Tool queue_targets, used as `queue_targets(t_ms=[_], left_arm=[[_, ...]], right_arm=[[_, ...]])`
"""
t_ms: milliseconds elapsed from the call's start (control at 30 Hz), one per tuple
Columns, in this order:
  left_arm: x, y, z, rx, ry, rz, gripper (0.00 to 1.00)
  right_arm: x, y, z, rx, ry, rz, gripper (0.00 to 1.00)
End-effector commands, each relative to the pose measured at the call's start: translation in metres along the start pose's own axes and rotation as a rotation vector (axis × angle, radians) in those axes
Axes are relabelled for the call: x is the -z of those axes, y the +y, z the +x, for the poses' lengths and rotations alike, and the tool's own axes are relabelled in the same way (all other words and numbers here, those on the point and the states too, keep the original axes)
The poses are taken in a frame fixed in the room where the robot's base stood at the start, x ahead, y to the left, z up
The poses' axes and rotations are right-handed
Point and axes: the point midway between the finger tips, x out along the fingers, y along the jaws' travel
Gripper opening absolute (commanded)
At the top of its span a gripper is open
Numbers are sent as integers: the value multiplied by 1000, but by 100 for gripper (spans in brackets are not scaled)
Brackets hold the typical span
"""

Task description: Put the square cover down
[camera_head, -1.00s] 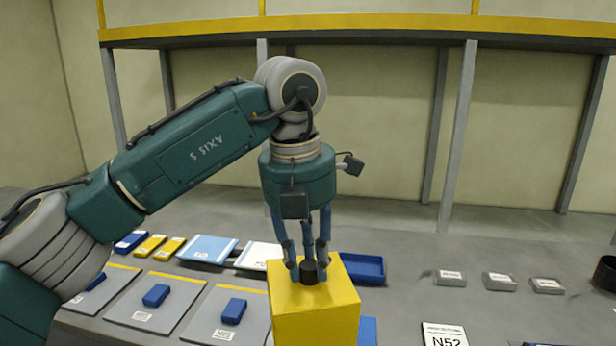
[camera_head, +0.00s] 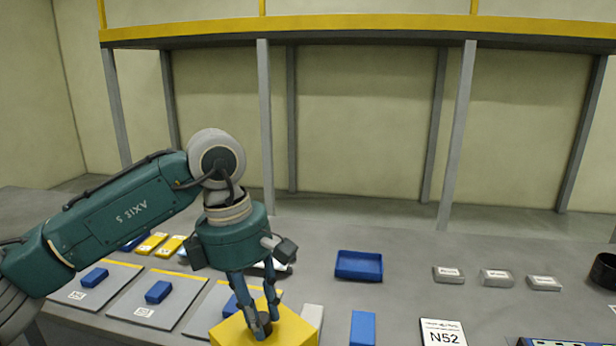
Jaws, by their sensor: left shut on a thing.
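The square cover (camera_head: 290,325) is a yellow box with a black knob on top. It shows at the bottom edge of the head view, and its lower part is cut off by the frame. My left gripper (camera_head: 262,325) points down from above and is shut on the black knob of the cover. I cannot tell whether the cover touches the table or what is under it. My right gripper is not in view.
Grey plates with blue blocks (camera_head: 158,291) lie to the left. A blue tray (camera_head: 359,265) sits behind and right of the cover. A blue block (camera_head: 362,328), an N52 card (camera_head: 443,333), several grey blocks (camera_head: 497,278) and a black cup (camera_head: 604,271) stand to the right.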

Motion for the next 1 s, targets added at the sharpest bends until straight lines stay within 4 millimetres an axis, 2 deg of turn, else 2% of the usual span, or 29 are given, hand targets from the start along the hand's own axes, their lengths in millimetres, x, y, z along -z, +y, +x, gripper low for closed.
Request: queue_targets(t_ms=[33,267,600,800,1000], left_arm=[[11,-6,9,17,-1,94,0],[54,-36,45,90,-1,572,0],[111,-100,93,194,0,1279,0],[127,-125,106,229,0,1519,0],[131,-130,108,235,4,1580,0]], right_arm=[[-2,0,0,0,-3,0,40],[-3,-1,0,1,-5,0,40],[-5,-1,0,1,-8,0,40],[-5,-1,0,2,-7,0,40],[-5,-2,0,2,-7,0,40]])
